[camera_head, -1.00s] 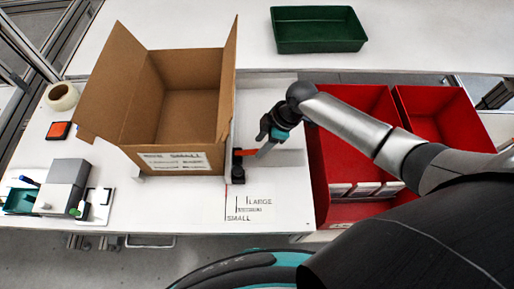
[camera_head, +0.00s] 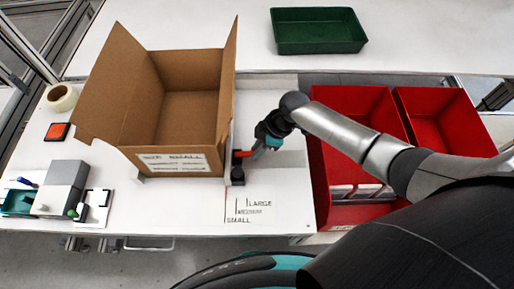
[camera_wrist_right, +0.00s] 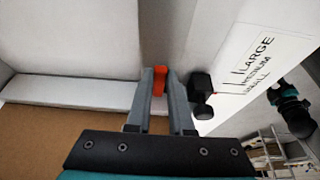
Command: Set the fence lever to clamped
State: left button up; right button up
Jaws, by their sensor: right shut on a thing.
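The fence lever is a small orange-red handle (camera_head: 243,154) on a black clamp block (camera_head: 238,175), beside the lower right corner of the cardboard box. In the right wrist view the orange-red handle (camera_wrist_right: 159,80) is between the fingertips, and the black clamp (camera_wrist_right: 201,88) is just right of them. My right gripper (camera_head: 252,153) comes from the right and is shut on the lever. Its two grey fingers (camera_wrist_right: 162,82) show close up in the wrist view. The lever's pivot is hard to make out. My left gripper is not in view.
The open cardboard box (camera_head: 178,125) stands left of the lever. Printed size marks (camera_head: 248,210) lie in front of it. Red bins (camera_head: 352,105) stand at the right, under my right arm. A green tray (camera_head: 318,30) lies at the back.

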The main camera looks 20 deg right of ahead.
grip_shut()
jog(key=shift+d+f+y+b, duration=0.2)
jog(key=shift+f+y+b, duration=0.45)
jog(key=shift+b, duration=0.55)
jog(key=shift+s+t+y+b, duration=0.1)
jog(key=shift+t+y+b, duration=0.2)
jog(key=shift+y+b, duration=0.2)
jog(key=shift+r, duration=0.1)
jog(key=o, duration=0.7)
grip_release()
